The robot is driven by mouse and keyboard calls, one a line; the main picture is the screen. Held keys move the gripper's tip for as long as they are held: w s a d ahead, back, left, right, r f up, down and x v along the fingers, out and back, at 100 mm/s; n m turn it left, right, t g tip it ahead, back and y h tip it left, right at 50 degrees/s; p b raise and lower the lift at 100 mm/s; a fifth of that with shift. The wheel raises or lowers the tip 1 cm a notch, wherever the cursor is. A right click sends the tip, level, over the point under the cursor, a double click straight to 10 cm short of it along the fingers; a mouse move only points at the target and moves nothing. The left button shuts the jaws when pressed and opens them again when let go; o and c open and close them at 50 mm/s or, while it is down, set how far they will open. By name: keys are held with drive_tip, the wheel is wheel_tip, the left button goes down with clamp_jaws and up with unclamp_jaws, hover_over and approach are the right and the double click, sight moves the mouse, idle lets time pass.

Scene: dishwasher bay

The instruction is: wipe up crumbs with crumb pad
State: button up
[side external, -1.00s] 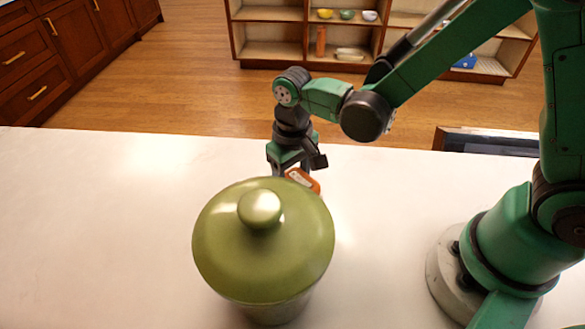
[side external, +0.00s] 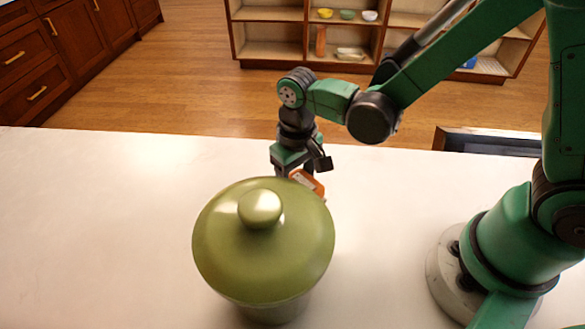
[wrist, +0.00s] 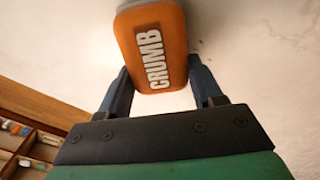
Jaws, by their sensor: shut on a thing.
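The crumb pad (wrist: 152,45) is an orange block with rounded corners, white "CRUMB" lettering and a pale grey far end. In the wrist view it lies between the two fingers of my gripper (wrist: 159,70), which are shut on its sides. In the side view the pad (side external: 309,183) shows just behind the green canister, partly hidden by its lid. My gripper (side external: 297,171) points down at the counter there, its fingertips hidden. I cannot make out any crumbs in either view.
A large green lidded canister (side external: 262,245) stands in front of my gripper and blocks the side view. The white counter (side external: 110,220) is clear on the left. A shelf unit (side external: 275,50) with bowls stands beyond the counter.

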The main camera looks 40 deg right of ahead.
drive_tip(key=shift+w+a, duration=0.3)
drive_tip(key=shift+a, duration=0.05)
drive_tip(key=shift+w+a, duration=1.05)
drive_tip(key=shift+w+a+f, duration=0.2)
drive_tip(key=shift+w+a, duration=0.1)
drive_tip(key=shift+w, duration=0.05)
drive_tip(key=shift+w+a+r, duration=0.2)
drive_tip(key=shift+w+a, duration=0.25)
drive_tip(key=shift+a, duration=0.05)
drive_tip(key=shift+s+d+f, duration=0.2)
drive_tip(key=shift+s+d, duration=1.5)
drive_tip(key=shift+d, duration=0.05)
drive_tip(key=shift+s+d+r, duration=0.15)
drive_tip(key=shift+s+d, duration=1.7)
wheel_tip(320, 180, up, 8)
